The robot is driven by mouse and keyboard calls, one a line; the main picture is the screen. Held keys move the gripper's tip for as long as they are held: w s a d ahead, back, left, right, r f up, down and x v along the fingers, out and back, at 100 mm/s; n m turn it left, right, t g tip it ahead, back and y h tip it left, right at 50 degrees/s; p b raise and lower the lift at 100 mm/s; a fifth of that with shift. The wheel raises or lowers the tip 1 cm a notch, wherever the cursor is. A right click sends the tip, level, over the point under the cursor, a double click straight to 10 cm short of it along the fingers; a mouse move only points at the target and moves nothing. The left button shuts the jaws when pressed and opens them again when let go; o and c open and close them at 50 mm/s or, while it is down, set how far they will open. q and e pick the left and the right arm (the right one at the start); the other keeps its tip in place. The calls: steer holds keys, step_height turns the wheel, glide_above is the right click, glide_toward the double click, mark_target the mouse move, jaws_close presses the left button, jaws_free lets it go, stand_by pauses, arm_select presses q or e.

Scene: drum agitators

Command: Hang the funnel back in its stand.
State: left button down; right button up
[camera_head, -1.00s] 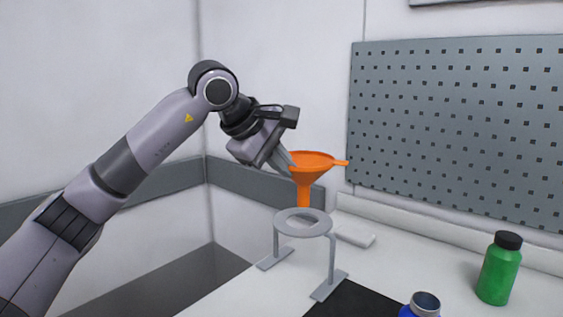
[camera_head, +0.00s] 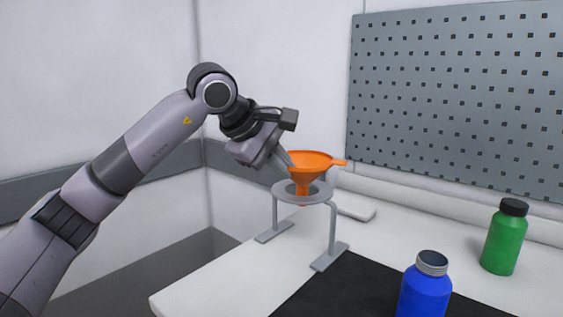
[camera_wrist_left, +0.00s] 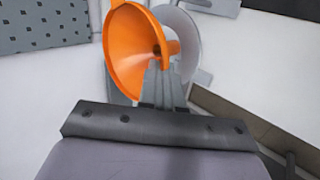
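An orange funnel (camera_head: 312,164) is upright at the grey ring stand (camera_head: 288,191), its spout going down into the ring opening and its cone still above the ring. My left gripper (camera_head: 284,161) is at the left side of the funnel, with its fingers on the funnel's wall. In the left wrist view the fingers (camera_wrist_left: 160,82) are close together over the near wall of the funnel (camera_wrist_left: 128,50), and part of the stand's ring (camera_wrist_left: 184,30) shows behind it. The exact contact at the fingertips is partly hidden. My right gripper is not in view.
A green bottle (camera_head: 504,240) with a black cap is at the right. A pegboard (camera_head: 455,95) is behind. The bench's left part is clear.

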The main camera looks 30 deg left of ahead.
arm_select(q)
steer(key=shift+f, duration=0.1)
stand_by(0.3)
steer(key=shift+f, duration=0.2)
steer(key=shift+s+f, duration=0.1)
steer(key=shift+f, duration=0.1)
stand_by(0.4)
steer(key=shift+f+b, duration=0.3)
steer(key=shift+b, duration=0.1)
steer(key=shift+f, duration=0.3)
stand_by(0.4)
steer(key=c, duration=0.9)
jaws_free()
